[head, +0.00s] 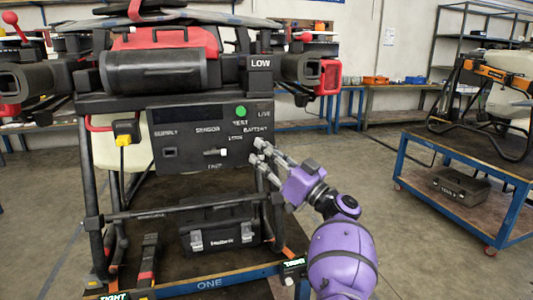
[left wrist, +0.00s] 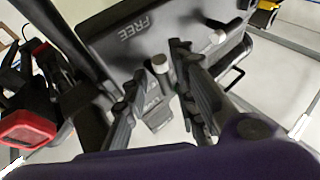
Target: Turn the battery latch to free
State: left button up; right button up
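The dark panel (head: 190,158) on the drone's stand carries SUPPLY, SENSOR and BATTERY labels. A pale-ended knob (head: 258,142), apparently the battery latch, sits below BATTERY, partly behind my left gripper (head: 262,154). In the left wrist view, that knob (left wrist: 160,64) shows between the open fingers of my left gripper (left wrist: 158,72). I cannot tell whether a finger touches it. The FREE label (left wrist: 135,28) appears inverted beside it. A second pale-ended lever (head: 222,152) under SENSOR also shows in the left wrist view (left wrist: 218,37). My right gripper is not in view.
A green button (head: 240,110) sits above the knobs. A yellow connector (head: 124,132) hangs at the panel's left. A black toolbox (head: 220,233) stands on the shelf below. A blue-framed cart (head: 455,180) stands at right, with open floor between.

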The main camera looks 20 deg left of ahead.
pick_arm(q)
jog(key=v, duration=1.2)
jog(key=shift+w, duration=0.1)
